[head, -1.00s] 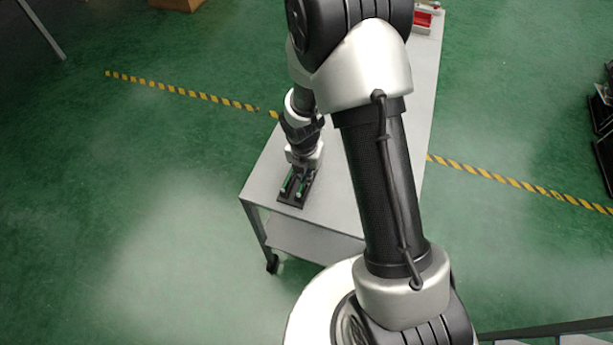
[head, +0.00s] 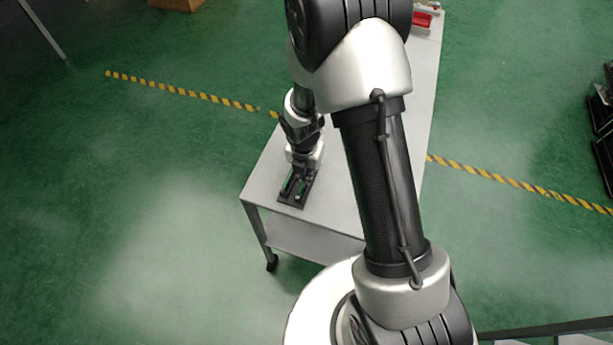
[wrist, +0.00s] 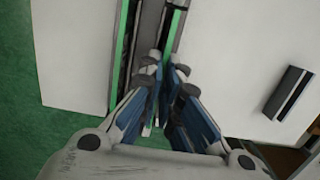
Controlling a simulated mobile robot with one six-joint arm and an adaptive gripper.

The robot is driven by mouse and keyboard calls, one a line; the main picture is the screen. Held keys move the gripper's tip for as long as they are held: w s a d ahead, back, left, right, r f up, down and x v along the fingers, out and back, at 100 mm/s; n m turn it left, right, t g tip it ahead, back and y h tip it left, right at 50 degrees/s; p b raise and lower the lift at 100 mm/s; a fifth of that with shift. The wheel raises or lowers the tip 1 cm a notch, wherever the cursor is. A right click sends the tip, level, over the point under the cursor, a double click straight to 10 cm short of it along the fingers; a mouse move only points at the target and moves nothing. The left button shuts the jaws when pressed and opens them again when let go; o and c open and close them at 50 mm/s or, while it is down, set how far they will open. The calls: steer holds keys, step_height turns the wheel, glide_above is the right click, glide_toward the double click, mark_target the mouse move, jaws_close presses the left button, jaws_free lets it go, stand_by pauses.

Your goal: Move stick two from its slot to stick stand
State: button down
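A black slotted fixture (head: 293,203) sits near the front end of the grey table, with green sticks in it. In the wrist view a green stick (wrist: 123,45) runs along the left slot and another green stick (wrist: 173,32) runs along the right slot, up to my fingertips. I cannot tell which is stick two. My gripper (wrist: 166,72) is low over the fixture, its blue-padded fingers close together around the right slot. Their tips hide the part of the stick between them, so a grip is unclear. A small black slotted block (wrist: 289,93), possibly the stick stand, lies to the right.
The grey table (head: 335,185) has bare surface beside the fixture. A red tray (head: 422,20) is at its far end. In the wrist view the green floor (wrist: 30,90) shows past the table's left edge.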

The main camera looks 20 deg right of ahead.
steer(key=shift+r+p, duration=0.6)
steer(key=shift+p, duration=0.1)
stand_by(0.7)
steer(key=shift+r+p, duration=1.95)
steer(key=shift+p, duration=0.35)
steer(key=shift+r, duration=0.1)
steer(key=shift+r+p, duration=0.9)
steer(key=shift+p, duration=0.25)
